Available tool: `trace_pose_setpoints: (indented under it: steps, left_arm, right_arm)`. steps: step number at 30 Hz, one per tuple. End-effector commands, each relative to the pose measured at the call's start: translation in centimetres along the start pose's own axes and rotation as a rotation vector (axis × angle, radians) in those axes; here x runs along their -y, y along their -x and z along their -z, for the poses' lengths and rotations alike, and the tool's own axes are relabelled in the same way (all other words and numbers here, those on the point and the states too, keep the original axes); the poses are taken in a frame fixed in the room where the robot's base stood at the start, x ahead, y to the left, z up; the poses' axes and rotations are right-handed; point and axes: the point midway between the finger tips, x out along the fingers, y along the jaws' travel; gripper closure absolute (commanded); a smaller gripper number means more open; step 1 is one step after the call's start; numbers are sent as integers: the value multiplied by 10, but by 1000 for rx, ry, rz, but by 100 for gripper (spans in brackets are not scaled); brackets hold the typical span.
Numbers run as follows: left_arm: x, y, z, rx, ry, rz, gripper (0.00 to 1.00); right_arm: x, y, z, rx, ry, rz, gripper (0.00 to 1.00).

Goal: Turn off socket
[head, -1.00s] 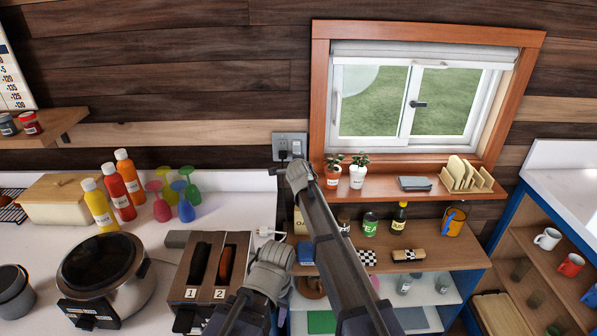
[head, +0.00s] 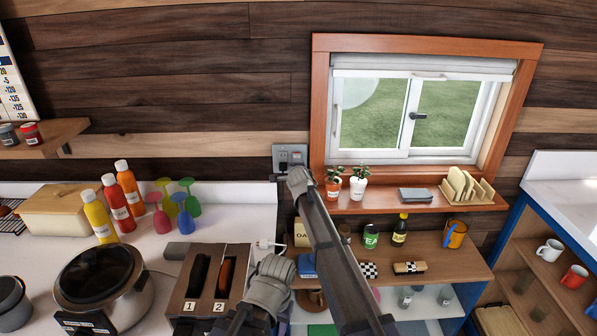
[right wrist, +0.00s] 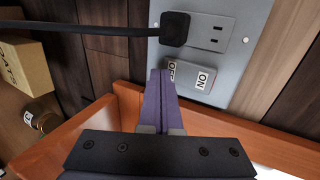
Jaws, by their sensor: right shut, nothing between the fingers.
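The socket plate (head: 290,148) is on the wood wall left of the window. The right wrist view shows the grey plate (right wrist: 239,62) close up, with a black plug (right wrist: 175,29) in one outlet and another outlet free. Below is a white rocker switch (right wrist: 200,80) marked ON and OFF. My right gripper (right wrist: 161,74) is shut and empty, its purple fingertips at the OFF end, partly covering it. I cannot tell whether they touch. In the head view my right arm (head: 299,180) reaches up to the plate. My left arm (head: 268,285) is low over the counter; its fingers are not clear.
The window sill (head: 385,203) with potted plants (head: 357,186) is right of the plate. A toaster (head: 212,280), pot (head: 98,275), bottles (head: 128,190) and colored cups (head: 185,200) crowd the counter. Open shelves (head: 440,265) stand below the window.

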Motion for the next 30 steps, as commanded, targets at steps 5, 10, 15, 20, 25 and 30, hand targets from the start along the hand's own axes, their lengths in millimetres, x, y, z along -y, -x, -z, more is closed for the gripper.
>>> trace_pose_setpoints:
  steps: [5, 10, 15, 20, 25, 30]
  left_arm:
    - [1, 9, 0, 0, 0, 0, 50]
    - [2, 16, -1, 0, 0, 0, 50]
    - [1, 15, -1, 0, 0, 0, 50]
    - [1, 15, -1, 0, -1, 0, 50]
    - [2, 19, -1, 0, -1, 0, 50]
    - [3, 28, -2, 0, -1, 0, 50]
  right_arm:
    - [8, 4, 0, 0, 0, 0, 100]
    - [14, 6, 0, 0, 0, 1, 100]
    - [14, 6, 0, 1, 1, 2, 100]
    - [15, 6, 0, 1, 1, 3, 100]
    - [15, 13, 0, 1, 1, 3, 100]
    - [15, 36, 0, 1, 2, 1, 100]
